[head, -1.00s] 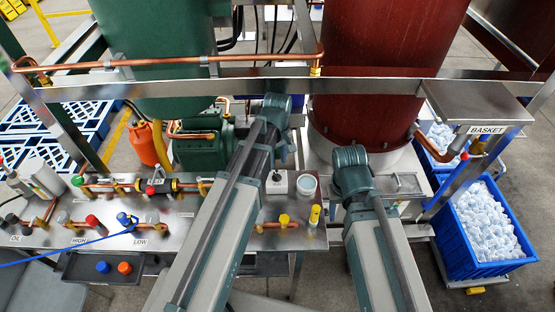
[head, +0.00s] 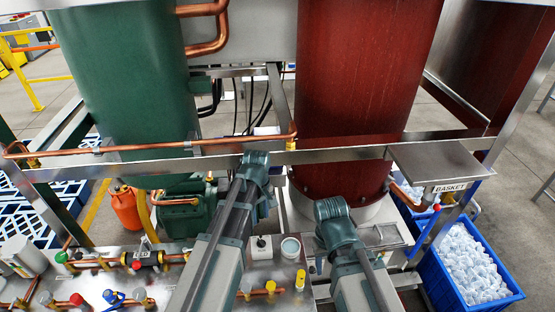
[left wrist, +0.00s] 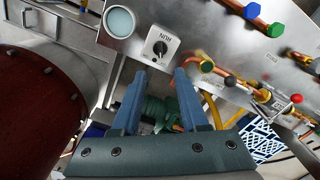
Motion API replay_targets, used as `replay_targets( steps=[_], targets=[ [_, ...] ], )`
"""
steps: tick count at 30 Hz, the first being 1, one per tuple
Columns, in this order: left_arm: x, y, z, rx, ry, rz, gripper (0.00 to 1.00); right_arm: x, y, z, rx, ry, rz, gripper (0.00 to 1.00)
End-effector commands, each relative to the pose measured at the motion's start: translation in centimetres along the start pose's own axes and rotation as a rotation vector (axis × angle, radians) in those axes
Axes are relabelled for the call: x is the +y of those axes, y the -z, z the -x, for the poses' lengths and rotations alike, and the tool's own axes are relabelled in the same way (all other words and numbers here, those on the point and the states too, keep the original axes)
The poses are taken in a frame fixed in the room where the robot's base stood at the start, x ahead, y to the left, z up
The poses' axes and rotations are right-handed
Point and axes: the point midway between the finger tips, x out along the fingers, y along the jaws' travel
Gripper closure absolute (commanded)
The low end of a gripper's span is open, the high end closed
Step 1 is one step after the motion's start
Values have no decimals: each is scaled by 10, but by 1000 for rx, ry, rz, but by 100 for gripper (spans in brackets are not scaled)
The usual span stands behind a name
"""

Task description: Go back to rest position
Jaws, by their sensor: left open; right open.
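My left gripper (left wrist: 160,95) shows in the left wrist view with its two blue-grey fingers apart and nothing between them. Beyond the fingertips is a switch box (left wrist: 159,47) marked RUN, with a black knob; the fingers look apart from it. In the head view both my arms come up from the bottom edge and bend at teal joints. The arms hide the left gripper there, and I cannot make out the right gripper. The switch box also shows in the head view (head: 261,246), between my arms, beside a round white-rimmed part (head: 291,248).
A steel panel (head: 190,285) with copper pipes and coloured valves lies in front. A green tank (head: 130,90) and a dark red tank (head: 362,90) stand behind a steel crossbar. A blue basket (head: 480,305) of ice is at right. A small orange cylinder (head: 125,208) stands left.

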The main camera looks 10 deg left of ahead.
Motion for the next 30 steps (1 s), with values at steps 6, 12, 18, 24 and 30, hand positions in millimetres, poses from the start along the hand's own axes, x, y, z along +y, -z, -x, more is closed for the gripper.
replay_targets(
  steps=[6,12,18,24,30],
  targets=[
    [-2,-23,-21,2,10,-113,56,-2,1,-21,0,0,1,50],
    [-14,-98,-79,9,54,-568,56,-7,5,-79,1,-2,6,50],
    [-29,-151,-116,8,97,-962,56,-11,7,-117,1,-3,11,50],
    [-36,-170,-127,4,117,-1138,56,-12,8,-128,1,-3,13,50],
    [-36,-171,-126,3,119,-1154,56,-11,8,-126,1,-3,13,50]
  ],
)
